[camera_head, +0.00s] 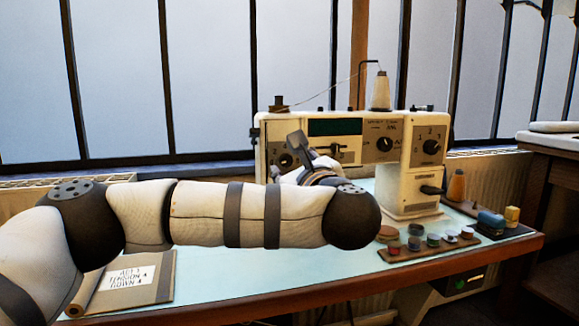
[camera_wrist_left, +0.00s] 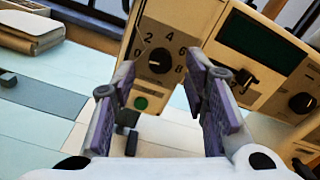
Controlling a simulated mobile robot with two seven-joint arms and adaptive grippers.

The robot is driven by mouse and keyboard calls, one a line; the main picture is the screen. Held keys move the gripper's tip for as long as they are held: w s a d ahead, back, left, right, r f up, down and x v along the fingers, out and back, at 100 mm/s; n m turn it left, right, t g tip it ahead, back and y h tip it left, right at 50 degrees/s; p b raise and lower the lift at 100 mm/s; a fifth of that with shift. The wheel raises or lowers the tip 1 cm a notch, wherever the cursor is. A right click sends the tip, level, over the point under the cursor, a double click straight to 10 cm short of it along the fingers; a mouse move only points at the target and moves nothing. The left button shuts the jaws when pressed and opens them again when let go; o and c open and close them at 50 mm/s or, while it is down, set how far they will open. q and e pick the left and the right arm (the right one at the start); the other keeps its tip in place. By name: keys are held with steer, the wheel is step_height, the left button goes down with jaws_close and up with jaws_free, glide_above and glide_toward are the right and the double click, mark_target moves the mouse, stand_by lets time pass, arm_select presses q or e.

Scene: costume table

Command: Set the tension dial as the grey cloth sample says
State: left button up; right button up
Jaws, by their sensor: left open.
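The sewing machine (camera_head: 400,185) stands at the back of the table. Its tension dial (camera_wrist_left: 159,61), a black knob ringed by 0, 2, 4, 6 and 8, shows in the left wrist view; its exact setting is too small to tell. The dial (camera_head: 285,160) also shows in the head view, just left of my left gripper (camera_head: 299,146). In the wrist view my left gripper (camera_wrist_left: 165,100) is open, its fingers apart below and around the dial, with nothing between them. A grey-brown cloth sample (camera_head: 163,283) lies at the front left; its white label carries a "TENSION" line whose number I cannot read surely.
Spools and bobbins on a wooden tray (camera_head: 405,253) stand at the front right. Other knobs (camera_head: 431,147) and a slide lever (camera_wrist_left: 246,84) are on the machine's face. My left arm crosses above the table and hides its middle.

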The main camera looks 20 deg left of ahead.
mark_target(286, 160)
arm_select(q)
steer(key=shift+x, duration=1.35)
jaws_close()
